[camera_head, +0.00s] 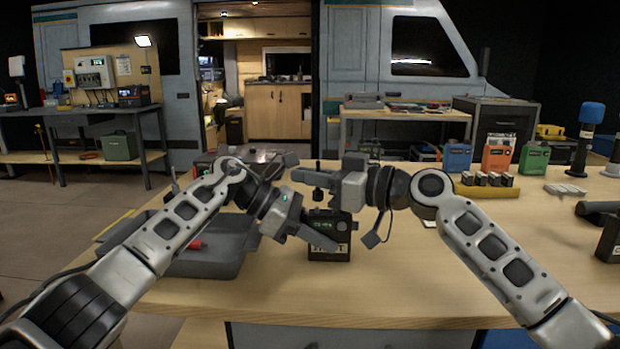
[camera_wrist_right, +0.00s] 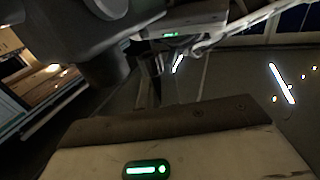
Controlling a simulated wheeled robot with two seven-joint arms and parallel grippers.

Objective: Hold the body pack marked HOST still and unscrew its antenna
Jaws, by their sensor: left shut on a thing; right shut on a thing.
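The body pack (camera_head: 331,228) is a black box with a lit green display. It stands upright on the table in the head view, and its white label is partly hidden by my left fingers. My left gripper (camera_head: 322,242) comes in from the left and is shut on the pack's front. My right gripper (camera_head: 317,178) is above the pack, shut on the dark, thin, upright antenna (camera_head: 318,193). I cannot tell whether the antenna's lower end still touches the pack. The right wrist view shows pale gripper housing with a green light; the pack is not clear there.
A grey tray (camera_head: 208,266) with a red item stands left of the pack. At the right are blue (camera_head: 457,158), orange (camera_head: 496,158) and green (camera_head: 534,160) boxes, a rack of small packs (camera_head: 487,190) and a blue-topped microphone (camera_head: 592,113).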

